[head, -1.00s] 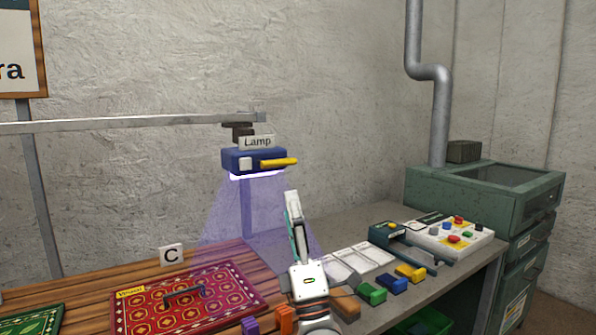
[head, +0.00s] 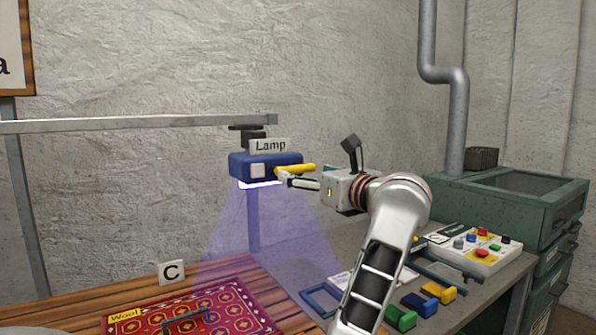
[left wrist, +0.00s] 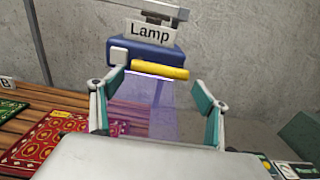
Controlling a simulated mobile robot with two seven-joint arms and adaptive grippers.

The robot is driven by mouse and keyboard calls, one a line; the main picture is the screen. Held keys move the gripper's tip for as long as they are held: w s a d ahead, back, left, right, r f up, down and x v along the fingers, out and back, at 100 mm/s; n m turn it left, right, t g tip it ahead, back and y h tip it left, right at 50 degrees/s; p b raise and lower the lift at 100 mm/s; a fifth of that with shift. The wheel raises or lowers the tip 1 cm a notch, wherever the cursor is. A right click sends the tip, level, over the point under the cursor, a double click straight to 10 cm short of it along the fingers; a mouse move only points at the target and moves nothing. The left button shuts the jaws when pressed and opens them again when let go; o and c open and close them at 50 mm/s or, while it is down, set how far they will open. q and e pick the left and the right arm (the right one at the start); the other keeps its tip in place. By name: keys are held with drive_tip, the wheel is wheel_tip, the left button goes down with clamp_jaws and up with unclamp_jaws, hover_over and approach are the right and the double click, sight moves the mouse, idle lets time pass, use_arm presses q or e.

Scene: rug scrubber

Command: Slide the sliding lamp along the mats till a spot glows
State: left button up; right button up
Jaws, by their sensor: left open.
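The blue sliding lamp (head: 265,165) hangs at the right end of its rail, with a "Lamp" tag and a yellow handle (head: 296,168). It casts a violet beam down over the table and the right part of the red wool mat (head: 250,307) by the C sign. My left gripper (head: 286,178) is at the handle. In the left wrist view the handle (left wrist: 160,71) lies ahead, between the two spread fingertips (left wrist: 160,82); I cannot tell whether they touch it. A green mat (left wrist: 30,102) and the red mat (left wrist: 45,143) show there at left. My right gripper is out of view.
The rail (head: 130,125) runs left from the lamp. A blue frame (head: 320,300), green block (head: 400,317), blue block (head: 418,304) and yellow block (head: 438,292) lie on the right of the table. A button panel (head: 480,248) and green cabinet (head: 505,205) stand beyond.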

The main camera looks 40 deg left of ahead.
sight(296, 171)
use_arm(q)
drive_tip(key=x, duration=0.6)
drive_tip(key=shift+c, duration=0.3)
drive_tip(key=shift+s, duration=0.15)
drive_tip(key=c, duration=1.2)
